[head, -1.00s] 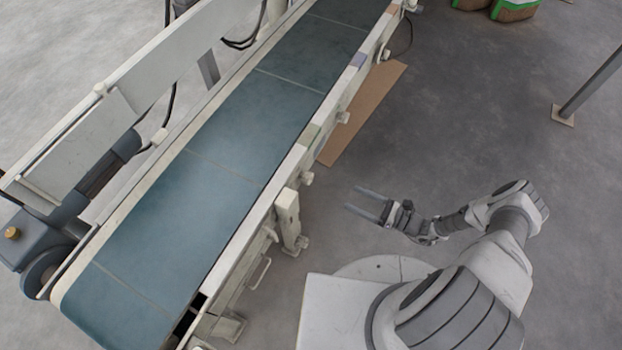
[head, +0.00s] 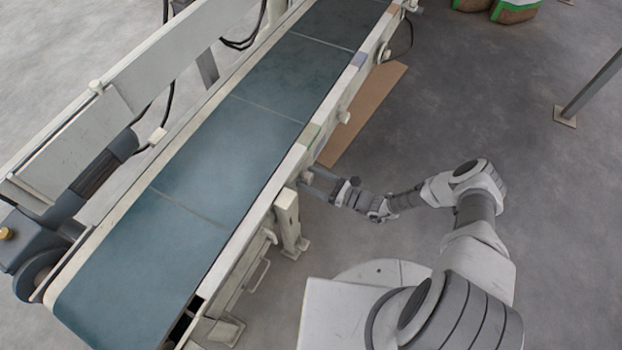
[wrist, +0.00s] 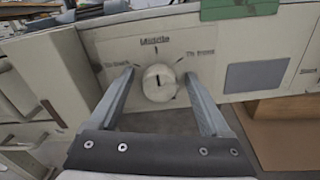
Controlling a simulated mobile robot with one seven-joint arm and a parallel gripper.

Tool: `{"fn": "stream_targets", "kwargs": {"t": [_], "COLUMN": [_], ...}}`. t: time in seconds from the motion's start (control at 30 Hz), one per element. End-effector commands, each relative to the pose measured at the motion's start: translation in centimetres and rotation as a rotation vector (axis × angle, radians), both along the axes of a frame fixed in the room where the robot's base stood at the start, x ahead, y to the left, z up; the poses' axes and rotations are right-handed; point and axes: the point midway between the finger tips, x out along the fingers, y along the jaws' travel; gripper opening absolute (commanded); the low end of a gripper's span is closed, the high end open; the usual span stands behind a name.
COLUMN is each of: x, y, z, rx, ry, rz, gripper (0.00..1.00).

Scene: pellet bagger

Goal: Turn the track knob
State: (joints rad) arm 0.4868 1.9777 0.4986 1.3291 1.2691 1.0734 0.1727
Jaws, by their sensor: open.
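The track knob (wrist: 159,83) is a round pale knob with a dark slot mark on the conveyor's side frame, in the middle of the wrist view. Printed labels surround it; the top one looks like "Middle", and the two side ones are too blurred to read surely. The slot points about straight up, toward the top label. My gripper (wrist: 160,92) is open, with one finger on each side of the knob and a visible gap to it. In the head view my gripper (head: 312,180) is at the conveyor's right side, and the knob (head: 306,176) is partly hidden there.
The conveyor's blue belt (head: 205,160) runs from lower left to upper right. A white support leg (head: 289,222) stands just below my gripper. A brown board (head: 362,115) lies on the floor beside the conveyor. The floor to the right is clear up to a post (head: 592,85).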

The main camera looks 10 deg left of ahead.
Motion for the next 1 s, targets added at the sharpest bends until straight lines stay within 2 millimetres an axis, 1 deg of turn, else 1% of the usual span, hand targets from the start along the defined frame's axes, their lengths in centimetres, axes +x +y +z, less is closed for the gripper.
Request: {"fn": "stream_targets", "kwargs": {"t": [0.2,0.23,0.37,0.4,0.47,0.5,0.57,0.6,0.67,0.87,1.0], "x": [0.02,0.02,0.01,0.00,0.01,0.00,0.00,0.00,0.00,-0.03,-0.08], "y": [0.02,0.02,0.01,0.00,0.00,0.00,-0.01,-0.01,-0.01,-0.02,-0.03], "z": [0.01,0.00,0.00,0.00,0.00,0.00,0.00,0.00,0.00,-0.02,-0.06], "rx": [0.000,0.000,0.000,0.000,0.000,0.000,0.000,0.000,0.000,-0.004,-0.017], "ry": [0.000,0.000,0.000,0.000,0.000,0.000,0.000,0.000,0.000,-0.010,-0.050], "rz": [0.000,0.000,0.000,0.000,0.000,0.000,0.000,0.000,0.000,0.000,0.000], "gripper": [0.81,0.78,0.54,0.47,0.36,0.29,0.18,0.11,0.00,0.00,0.00]}}
